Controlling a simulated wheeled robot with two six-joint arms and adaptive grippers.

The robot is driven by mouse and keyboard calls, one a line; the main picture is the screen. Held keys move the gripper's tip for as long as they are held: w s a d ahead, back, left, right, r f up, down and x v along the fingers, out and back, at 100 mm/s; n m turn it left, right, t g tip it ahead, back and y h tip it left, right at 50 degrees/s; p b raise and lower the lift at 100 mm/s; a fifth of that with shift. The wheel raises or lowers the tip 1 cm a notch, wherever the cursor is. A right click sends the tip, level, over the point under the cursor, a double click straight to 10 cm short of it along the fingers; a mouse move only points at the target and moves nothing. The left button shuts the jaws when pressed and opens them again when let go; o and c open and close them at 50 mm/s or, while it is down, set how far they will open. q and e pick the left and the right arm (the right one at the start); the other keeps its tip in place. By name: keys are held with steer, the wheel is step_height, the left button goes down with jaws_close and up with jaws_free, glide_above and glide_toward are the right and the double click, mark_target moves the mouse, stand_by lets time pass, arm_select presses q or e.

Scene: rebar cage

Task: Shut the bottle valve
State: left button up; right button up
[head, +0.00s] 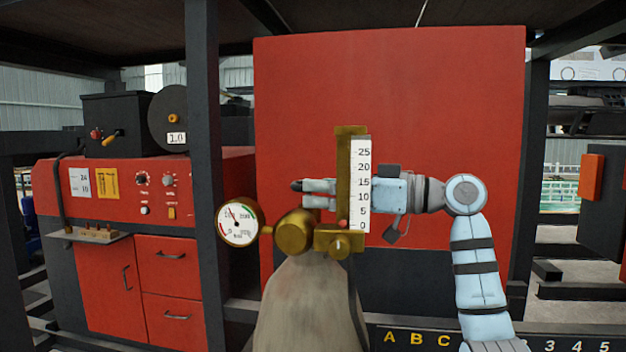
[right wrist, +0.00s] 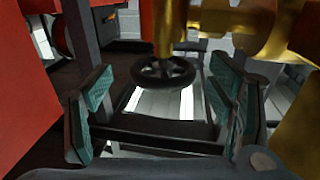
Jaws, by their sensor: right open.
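The grey gas bottle (head: 308,310) stands at the lower middle of the head view with a brass regulator (head: 294,231) on top. The bottle valve's black handwheel (right wrist: 165,72) shows in the right wrist view at the end of a brass stem; in the head view it is hidden. My right gripper (head: 303,194) reaches in from the right, behind the scale, its fingers pointing left above the regulator. In the right wrist view my right gripper (right wrist: 160,105) is open, its teal pads wide apart, with the handwheel ahead between them, apparently untouched. My left gripper is not in view.
A round pressure gauge (head: 239,222) sticks out left of the regulator. A white flow scale (head: 357,185) on a brass upright stands before my right gripper. A red panel (head: 400,90) is behind. A red welding machine (head: 120,200) stands left, beyond a dark post (head: 203,150).

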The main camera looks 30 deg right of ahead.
mark_target(301, 183)
steer(key=x, duration=0.5)
steer(key=shift+f, duration=0.1)
steer(key=shift+a, duration=0.2)
steer(key=shift+s+d, duration=0.2)
steer(key=shift+s, duration=0.2)
steer(key=shift+v, duration=0.8)
steer(key=shift+c, duration=0.5)
steer(key=shift+w+d, duration=0.15)
steer(key=c, duration=0.3)
steer(key=shift+w, duration=0.15)
steer(key=c, duration=0.3)
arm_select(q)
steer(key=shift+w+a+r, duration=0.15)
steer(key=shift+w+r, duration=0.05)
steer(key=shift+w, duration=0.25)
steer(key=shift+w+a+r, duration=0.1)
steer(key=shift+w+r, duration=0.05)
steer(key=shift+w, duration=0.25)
arm_select(e)
steer(key=shift+a, duration=0.25)
steer(key=c, duration=0.5)
steer(key=shift+o, duration=0.2)
steer(key=shift+m+t+h, duration=0.7)
steer(key=shift+t+h, duration=0.1)
steer(key=shift+h, duration=0.2)
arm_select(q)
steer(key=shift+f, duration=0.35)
arm_select(e)
steer(key=shift+w, duration=0.1)
